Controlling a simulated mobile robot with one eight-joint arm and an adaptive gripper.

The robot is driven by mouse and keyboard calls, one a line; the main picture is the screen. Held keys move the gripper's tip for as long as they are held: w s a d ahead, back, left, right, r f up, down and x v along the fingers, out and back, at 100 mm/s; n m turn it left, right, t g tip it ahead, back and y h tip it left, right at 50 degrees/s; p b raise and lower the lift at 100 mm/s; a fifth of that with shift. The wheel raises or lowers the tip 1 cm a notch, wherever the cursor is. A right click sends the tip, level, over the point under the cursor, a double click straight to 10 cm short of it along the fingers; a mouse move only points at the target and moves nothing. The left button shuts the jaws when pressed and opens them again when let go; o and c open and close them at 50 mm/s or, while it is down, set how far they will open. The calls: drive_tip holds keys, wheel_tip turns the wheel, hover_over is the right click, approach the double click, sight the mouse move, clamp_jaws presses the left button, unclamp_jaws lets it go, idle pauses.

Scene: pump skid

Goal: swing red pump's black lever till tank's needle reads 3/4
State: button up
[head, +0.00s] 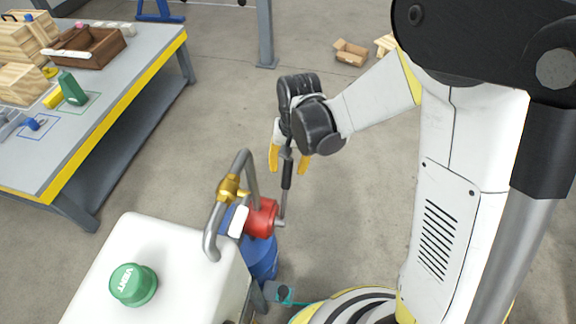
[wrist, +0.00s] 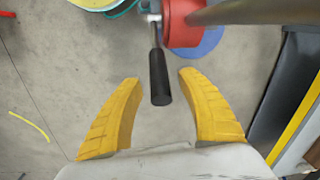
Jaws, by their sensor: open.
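The red pump (head: 262,217) sits on a blue base beside the white tank (head: 172,262). It also shows at the top of the wrist view (wrist: 184,22). Its lever rises from the pump and ends in a black grip (head: 287,174), nearly upright in the head view. My gripper (head: 288,162) is open above the pump. In the wrist view the black grip (wrist: 159,78) reaches between the two yellow fingers, with a gap on both sides. I see no needle or gauge face in either view.
A grey pipe with a brass valve (head: 231,188) arches over the tank's edge, close to the pump. A green VENT cap (head: 133,284) is on the tank top. A workbench (head: 130,75) with wooden boxes stands at left.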

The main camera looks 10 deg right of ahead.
clamp_jaws()
drive_tip(key=s+a+r+t+h, duration=0.1)
drive_tip(key=s+a+r+t, duration=0.1)
drive_tip(key=s+t, duration=0.2)
drive_tip(key=s, duration=0.2)
drive_tip(key=shift+s+a, duration=0.2)
drive_tip(key=shift+s, duration=0.1)
unclamp_jaws()
